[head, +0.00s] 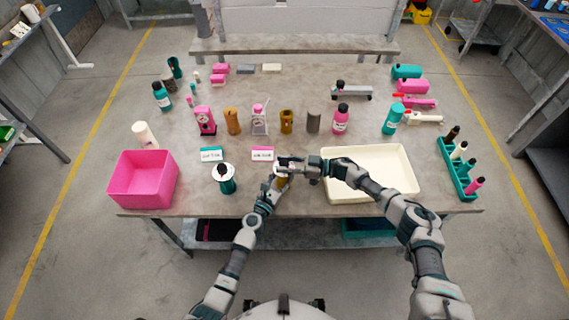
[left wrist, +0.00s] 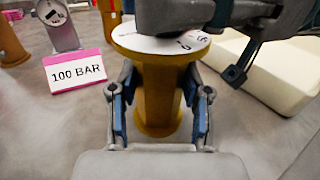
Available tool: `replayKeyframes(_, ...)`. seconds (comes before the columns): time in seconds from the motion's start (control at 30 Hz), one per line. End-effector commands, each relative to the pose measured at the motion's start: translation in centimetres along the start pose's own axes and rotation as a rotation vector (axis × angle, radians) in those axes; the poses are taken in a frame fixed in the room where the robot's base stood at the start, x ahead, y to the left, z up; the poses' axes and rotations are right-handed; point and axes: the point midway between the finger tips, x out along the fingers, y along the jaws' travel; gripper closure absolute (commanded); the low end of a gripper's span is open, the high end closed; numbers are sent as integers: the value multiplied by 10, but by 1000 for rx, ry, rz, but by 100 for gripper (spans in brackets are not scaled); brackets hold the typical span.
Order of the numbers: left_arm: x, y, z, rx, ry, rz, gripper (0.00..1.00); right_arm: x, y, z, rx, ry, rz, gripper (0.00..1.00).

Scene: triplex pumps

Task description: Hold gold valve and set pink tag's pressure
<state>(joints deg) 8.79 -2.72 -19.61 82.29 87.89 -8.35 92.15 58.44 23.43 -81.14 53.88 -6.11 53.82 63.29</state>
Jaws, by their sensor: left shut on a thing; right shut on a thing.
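The gold valve (left wrist: 158,100) stands upright on the table, with a white marked dial (left wrist: 160,43) on top. My left gripper (left wrist: 160,118) has its fingers on both sides of the gold body and is shut on it. In the head view my left gripper (head: 274,186) is at the table's front middle. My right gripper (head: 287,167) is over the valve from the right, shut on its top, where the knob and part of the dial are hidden. The pink tag (head: 262,153) stands just behind; in the left wrist view the pink tag (left wrist: 77,70) reads 100 BAR.
A teal valve with white dial (head: 226,184) and a teal tag (head: 211,154) stand to the left, beside a pink bin (head: 143,192). A cream tray (head: 395,172) lies close on the right, then a teal rack (head: 455,178). Several pump parts stand behind.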

Motion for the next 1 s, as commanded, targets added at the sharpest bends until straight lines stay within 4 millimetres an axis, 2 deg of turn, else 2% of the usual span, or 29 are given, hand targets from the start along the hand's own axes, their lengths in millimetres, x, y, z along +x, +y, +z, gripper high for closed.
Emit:
replayKeyframes(0.3,-1,-3,-2,0,4,-6,100,-2,3,1,-1,-6,-91,100)
replayKeyframes(0.8,-1,-3,-3,0,4,-6,100,-3,3,2,1,-9,-105,100)
replayKeyframes(0.83,-1,-3,-3,0,4,-6,100,-3,3,2,1,-9,-105,57)
replayKeyframes(0.9,-1,-3,-3,0,4,-6,100,-3,2,2,1,-8,-106,40)
replayKeyframes(1.0,-1,-2,-3,-1,4,-5,100,-2,2,1,1,-6,-109,38)
